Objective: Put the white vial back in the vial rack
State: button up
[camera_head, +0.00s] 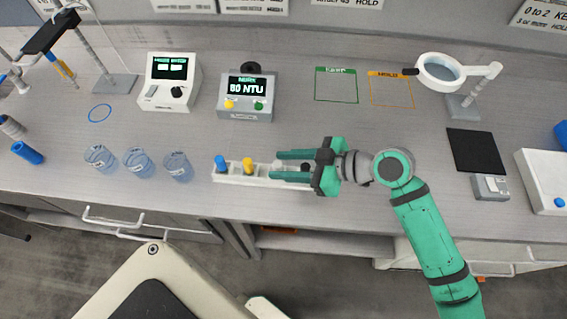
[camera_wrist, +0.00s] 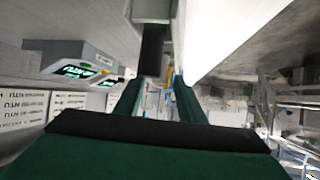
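The white vial rack (camera_head: 235,178) lies along the front of the bench. A blue vial (camera_head: 220,163) and a yellow vial (camera_head: 248,165) stand in its left part. My gripper (camera_head: 275,165) is over the rack's right part, its fingers pointing left with a clear gap between them. The fingers also show apart in the wrist view (camera_wrist: 157,95). I cannot clearly make out the white vial; pale shapes between the fingers blend with the rack, and my gripper hides the rack's right end.
Several clear beakers (camera_head: 138,162) stand left of the rack. Behind it are a grey meter reading 80 NTU (camera_head: 246,98) and a white meter (camera_head: 168,82). Green (camera_head: 336,85) and orange (camera_head: 391,90) outlined areas lie behind my gripper. A magnifier (camera_head: 440,72) stands at the back right.

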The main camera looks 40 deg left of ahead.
jog(key=v, duration=1.1)
jog(key=shift+d, duration=0.25)
jog(key=shift+w+r, duration=0.1)
jog(key=shift+w, duration=0.1)
jog(key=shift+s+a, duration=0.1)
